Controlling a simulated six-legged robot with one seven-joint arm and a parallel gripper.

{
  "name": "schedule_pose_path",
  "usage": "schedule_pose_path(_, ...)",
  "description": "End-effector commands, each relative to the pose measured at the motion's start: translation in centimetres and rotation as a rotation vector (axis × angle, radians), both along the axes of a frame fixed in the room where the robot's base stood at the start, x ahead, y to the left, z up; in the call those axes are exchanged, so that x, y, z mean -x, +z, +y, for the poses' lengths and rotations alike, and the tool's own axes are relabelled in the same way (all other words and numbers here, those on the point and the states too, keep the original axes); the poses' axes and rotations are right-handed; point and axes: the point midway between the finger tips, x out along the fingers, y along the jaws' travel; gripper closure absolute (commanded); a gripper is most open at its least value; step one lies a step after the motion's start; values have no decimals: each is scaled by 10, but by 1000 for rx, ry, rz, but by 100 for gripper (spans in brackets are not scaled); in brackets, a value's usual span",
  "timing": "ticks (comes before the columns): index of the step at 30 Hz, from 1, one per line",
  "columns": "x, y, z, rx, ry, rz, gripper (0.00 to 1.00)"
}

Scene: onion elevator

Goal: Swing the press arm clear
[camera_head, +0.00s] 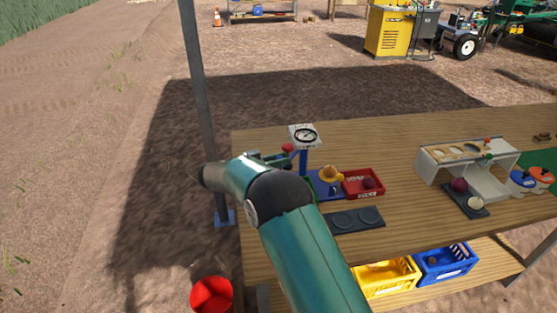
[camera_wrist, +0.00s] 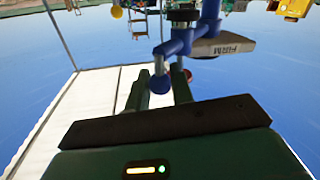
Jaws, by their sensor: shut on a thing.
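The press stands on the wooden table with a blue post (camera_head: 303,163) and a round dial gauge (camera_head: 305,136) on top. Its blue press arm (camera_wrist: 178,44) shows in the wrist view, with a dark blue ball end (camera_wrist: 160,84). My gripper (camera_wrist: 160,90) has its two fingers on either side of this ball end and is shut on the press arm. In the head view my gripper (camera_head: 284,157) is just left of the post, partly hidden by my arm. An onion (camera_head: 330,172) sits on the blue base (camera_head: 325,190), right of the post.
A red bin (camera_head: 363,183) stands right of the base, and a dark tray (camera_head: 356,219) in front. A grey sizing stand (camera_head: 468,160) is further right. Yellow (camera_head: 388,278) and blue (camera_head: 446,263) crates sit on the lower shelf. A metal pole (camera_head: 200,90) rises at the left.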

Motion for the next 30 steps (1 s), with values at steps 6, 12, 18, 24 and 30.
schedule_pose_path(6, -1, 2, 2, -4, 7, -3, 100)
schedule_pose_path(12, -1, 2, 2, -4, 9, -4, 100)
schedule_pose_path(18, -1, 1, 2, -4, 7, -3, 57)
schedule_pose_path(24, -1, 1, 3, -3, 3, -2, 57)
schedule_pose_path(30, 5, 0, 17, -4, 5, -2, 57)
